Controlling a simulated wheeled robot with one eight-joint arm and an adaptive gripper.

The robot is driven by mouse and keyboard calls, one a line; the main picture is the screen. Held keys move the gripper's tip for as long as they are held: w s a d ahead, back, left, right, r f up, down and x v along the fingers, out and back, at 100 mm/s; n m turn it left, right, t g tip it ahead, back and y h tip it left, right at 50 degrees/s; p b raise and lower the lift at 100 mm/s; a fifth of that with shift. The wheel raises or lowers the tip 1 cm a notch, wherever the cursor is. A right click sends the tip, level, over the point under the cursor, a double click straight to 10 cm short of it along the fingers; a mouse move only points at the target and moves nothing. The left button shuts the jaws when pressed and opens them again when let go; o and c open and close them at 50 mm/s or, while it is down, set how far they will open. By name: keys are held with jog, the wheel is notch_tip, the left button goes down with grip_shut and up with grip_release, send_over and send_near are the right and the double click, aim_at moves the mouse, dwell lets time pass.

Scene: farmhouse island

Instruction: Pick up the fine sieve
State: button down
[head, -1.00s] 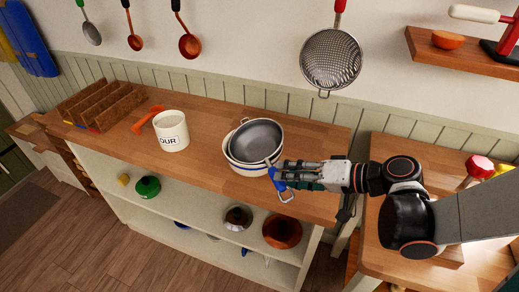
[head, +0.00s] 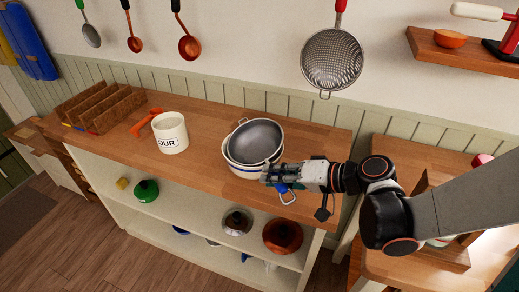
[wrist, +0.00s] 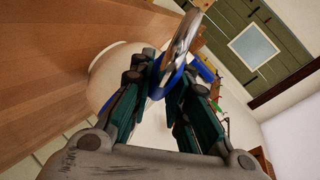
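A grey metal sieve (head: 254,139) with a blue handle rests in a white bowl (head: 246,170) with a blue rim, on the wooden counter. Its mesh is too fine to make out. The handle sticks out toward the front right and ends in a metal loop (head: 288,198). My gripper (head: 270,176) is at the handle beside the bowl. In the wrist view the blue handle (wrist: 157,82) lies between my fingers (wrist: 172,75), which look closed on it. The fingers hide part of the handle.
A coarser strainer with a red handle (head: 332,58) hangs on the wall behind. A flour canister (head: 170,133) and a wooden rack (head: 103,106) stand to the left. Pots and lids sit on the shelf below.

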jog(key=shift+r, duration=0.1)
notch_tip(320, 180, up, 20)
jog(key=p, duration=0.8)
jog(key=shift+p, duration=0.4)
